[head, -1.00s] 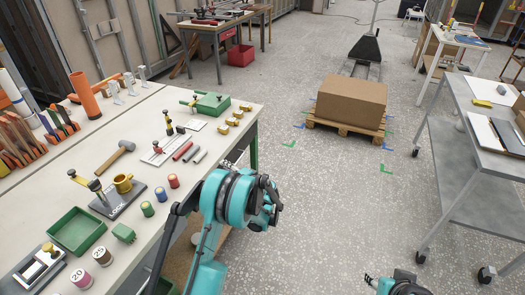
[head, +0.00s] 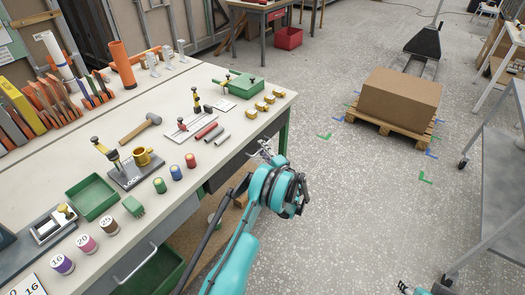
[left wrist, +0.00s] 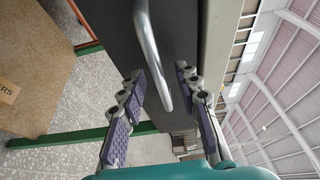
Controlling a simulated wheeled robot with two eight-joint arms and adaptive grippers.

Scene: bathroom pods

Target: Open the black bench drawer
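The black bench drawer (head: 232,166) sits under the worktop at the far end of the bench, partly hidden by my left arm. Its dark front (left wrist: 112,28) fills the upper middle of the left wrist view, with a bare metal bar handle (left wrist: 152,48) on it. My left gripper (left wrist: 160,72) is open, its fingertips on either side of the handle, with gaps visible; in the head view it is at the drawer front (head: 265,152). I cannot tell how deep the handle sits between the fingers. Only a piece of my right arm shows at the bottom right.
The bench top (head: 185,95) holds a green tray (head: 92,197), a hammer (head: 141,127) and several small parts. A nearer drawer handle (head: 135,262) is below the front edge. A carton (head: 398,95) on a pallet stands on the floor.

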